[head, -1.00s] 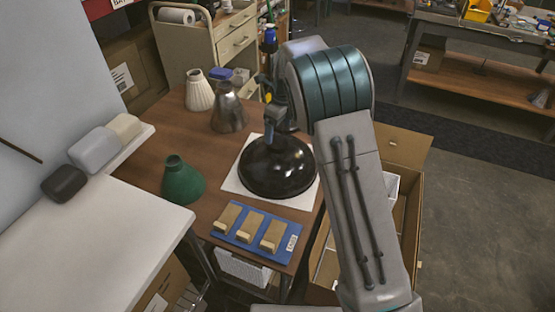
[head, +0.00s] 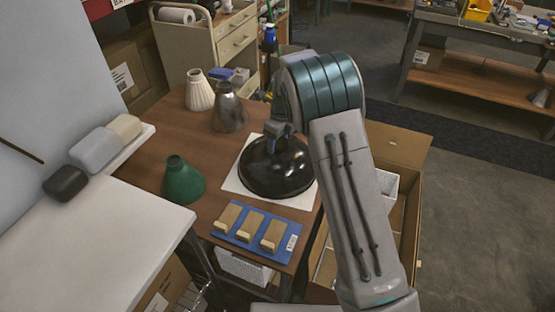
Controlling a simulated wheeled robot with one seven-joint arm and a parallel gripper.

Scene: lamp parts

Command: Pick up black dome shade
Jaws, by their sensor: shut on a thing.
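The black dome shade (head: 276,172) is glossy and round. It sits dome-up over the white square sheet (head: 232,183) on the brown wooden table. My gripper (head: 272,148) points down at the top of the shade, and its fingertips are shut on the shade's top. My arm hides part of the gripper and the far right side of the shade's top. I cannot see any gap between the shade and the sheet.
A green shade (head: 183,182), a white ribbed shade (head: 199,90) and a grey metallic shade (head: 228,108) stand on the table. A blue board (head: 254,240) with wooden blocks lies in front. An open cardboard box (head: 400,150) stands to the right.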

